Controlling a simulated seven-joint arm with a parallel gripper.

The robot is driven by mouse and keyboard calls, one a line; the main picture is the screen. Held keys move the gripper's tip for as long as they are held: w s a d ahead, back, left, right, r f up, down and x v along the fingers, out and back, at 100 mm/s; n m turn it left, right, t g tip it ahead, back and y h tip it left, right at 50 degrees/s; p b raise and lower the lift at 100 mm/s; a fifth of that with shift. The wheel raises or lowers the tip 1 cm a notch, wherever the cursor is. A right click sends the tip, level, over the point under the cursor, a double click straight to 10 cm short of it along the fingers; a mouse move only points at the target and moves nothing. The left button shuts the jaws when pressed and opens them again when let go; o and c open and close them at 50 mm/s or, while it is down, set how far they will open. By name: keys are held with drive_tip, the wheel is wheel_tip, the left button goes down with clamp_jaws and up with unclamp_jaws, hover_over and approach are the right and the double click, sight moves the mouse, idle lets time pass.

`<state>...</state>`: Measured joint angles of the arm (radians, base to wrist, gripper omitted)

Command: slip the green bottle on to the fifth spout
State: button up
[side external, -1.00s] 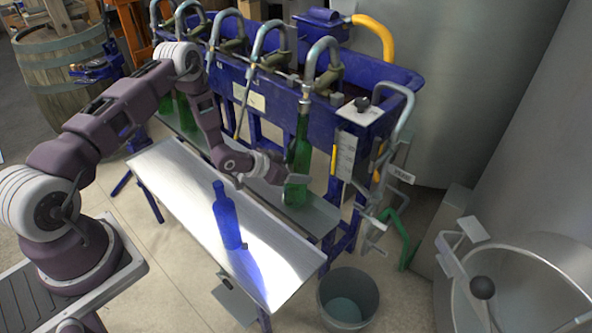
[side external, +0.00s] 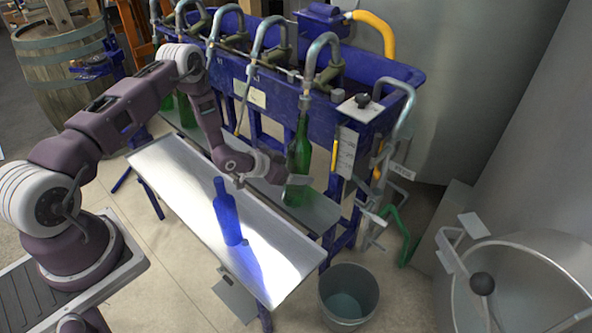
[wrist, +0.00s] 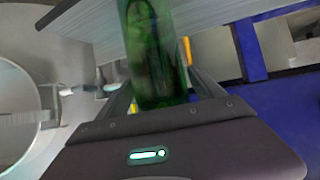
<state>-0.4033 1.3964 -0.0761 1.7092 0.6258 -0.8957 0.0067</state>
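The green bottle (side external: 299,152) is upright below the fifth spout (side external: 308,75), the rightmost in the row. Its neck is at the spout's lower end; I cannot tell whether the spout is inside the mouth. My gripper (side external: 279,172) reaches it from the left at the body. In the wrist view, the green bottle (wrist: 157,55) lies between the two fingers of my gripper (wrist: 160,78), which appear to press on both its sides. The bottle's base is near the grey shelf (side external: 318,212); contact is unclear.
A blue bottle (side external: 227,212) stands on the bright metal table (side external: 180,180) in front of my arm. More green bottles (side external: 186,110) stand under spouts to the left. A bucket (side external: 348,312) is on the floor, and a steel vat (side external: 530,285) is at right.

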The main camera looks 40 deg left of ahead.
drive_tip(key=shift+o, duration=0.9)
drive_tip(key=shift+s, duration=0.15)
drive_tip(key=s+a+r+g+y, duration=0.1)
drive_tip(key=s+r, duration=0.2)
drive_tip(key=r, duration=0.6)
drive_tip(key=s+r+g+y, duration=0.1)
drive_tip(key=s+r+y, duration=0.15)
drive_tip(key=r, duration=0.65)
drive_tip(key=s+a+r+y, duration=0.1)
drive_tip(key=s+r, duration=0.2)
drive_tip(key=r, duration=0.7)
drive_tip(key=s+d+r+n+g, duration=0.2)
drive_tip(key=s+d+r, duration=0.2)
drive_tip(key=s+r, duration=0.55)
drive_tip(key=s+d+h, duration=0.1)
drive_tip(key=s+d, duration=0.2)
drive_tip(key=s, duration=0.7)
drive_tip(key=s+d+g, duration=0.1)
drive_tip(key=s+d, duration=0.1)
drive_tip(key=s, duration=0.8)
drive_tip(key=shift+d+r+n+h, duration=0.25)
drive_tip(key=shift+d+n+h, duration=0.05)
drive_tip(key=shift+d+h, duration=0.1)
